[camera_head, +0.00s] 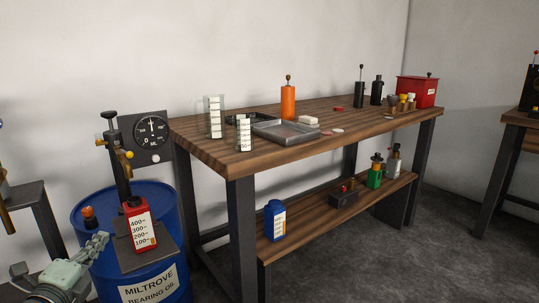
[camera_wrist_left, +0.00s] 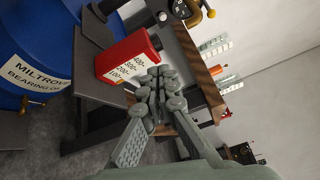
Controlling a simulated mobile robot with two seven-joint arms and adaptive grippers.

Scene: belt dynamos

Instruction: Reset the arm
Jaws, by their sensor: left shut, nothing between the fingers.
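My left gripper (camera_head: 97,241) is at the lower left of the head view, shut and empty. It is left of the red graduated can (camera_head: 141,230) and in front of the blue drum (camera_head: 160,275). In the left wrist view the closed fingers of my left gripper (camera_wrist_left: 160,88) stand in the middle, apart from any held thing. The red can (camera_wrist_left: 127,57) appears just behind them there, and whether they touch it I cannot tell. My right gripper is out of view.
The drum carries a plate, a black hand pump (camera_head: 118,160) and an orange-capped fitting (camera_head: 88,217). A gauge (camera_head: 151,131) is behind it. A wooden workbench (camera_head: 205,142) with bottles and a tray (camera_head: 285,134) stands to the right. The floor at front right is clear.

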